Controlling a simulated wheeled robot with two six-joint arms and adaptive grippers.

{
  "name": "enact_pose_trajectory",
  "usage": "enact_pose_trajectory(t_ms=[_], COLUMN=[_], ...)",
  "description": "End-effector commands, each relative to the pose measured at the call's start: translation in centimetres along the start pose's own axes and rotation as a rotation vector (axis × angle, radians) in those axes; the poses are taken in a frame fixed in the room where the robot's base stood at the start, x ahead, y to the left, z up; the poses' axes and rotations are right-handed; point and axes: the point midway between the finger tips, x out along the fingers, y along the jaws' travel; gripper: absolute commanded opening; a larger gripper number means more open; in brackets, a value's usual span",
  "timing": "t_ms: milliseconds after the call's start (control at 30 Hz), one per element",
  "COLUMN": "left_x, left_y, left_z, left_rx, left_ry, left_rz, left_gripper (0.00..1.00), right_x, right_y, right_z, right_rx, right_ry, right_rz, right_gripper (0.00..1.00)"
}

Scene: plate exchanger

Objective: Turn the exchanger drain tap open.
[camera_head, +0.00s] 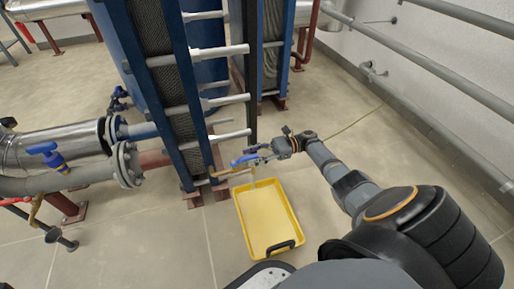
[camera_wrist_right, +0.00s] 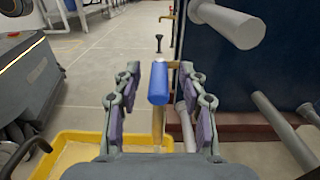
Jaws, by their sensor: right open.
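The drain tap has a blue handle (camera_head: 243,159) on a brass pipe (camera_head: 228,173) low at the front of the plate exchanger (camera_head: 185,130). My right gripper (camera_head: 265,153) is just to the right of the handle. In the right wrist view the blue handle (camera_wrist_right: 158,84) appears between the two spread fingers, with visible gaps on both sides. Its brass stem (camera_wrist_right: 158,128) runs down below it. The gripper is open and holds nothing. How deep the handle lies between the fingers is hard to tell. My left gripper is not in view.
A yellow tray (camera_head: 241,222) stands on the floor below the tap. Grey tie bars (camera_head: 222,50) stick out from the exchanger above the tap. Flanged pipes (camera_head: 125,165) are at the left, with wall pipes (camera_head: 430,65) at the right. Bare floor lies between tray and wall.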

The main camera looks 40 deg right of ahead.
Motion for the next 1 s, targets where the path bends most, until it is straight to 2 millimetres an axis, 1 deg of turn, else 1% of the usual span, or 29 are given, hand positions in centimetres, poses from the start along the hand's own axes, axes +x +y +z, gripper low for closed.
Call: enact_pose_trajectory(t_ms=[33, 200, 400, 567, 1000], left_x=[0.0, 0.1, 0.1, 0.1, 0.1], left_y=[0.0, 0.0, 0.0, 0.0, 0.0], left_z=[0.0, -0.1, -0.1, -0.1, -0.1], left_rx=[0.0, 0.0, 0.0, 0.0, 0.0], left_ry=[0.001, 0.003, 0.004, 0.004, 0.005], left_rz=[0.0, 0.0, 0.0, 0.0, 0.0], left_gripper=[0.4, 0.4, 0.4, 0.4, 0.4], right_x=[-1.0, -4.5, -6.1, -6.5, -6.6], right_y=[-0.1, -0.2, -0.2, -0.1, -0.1], right_z=[0.0, 0.2, 0.1, 0.1, 0.1], right_rx=[0.001, 0.0, -0.001, -0.001, 0.0], right_ry=[0.003, 0.0, 0.001, 0.0, 0.0], right_rz=[-0.004, -0.006, -0.004, -0.002, -0.001], right_gripper=[0.42, 0.42, 0.42, 0.42, 0.42])
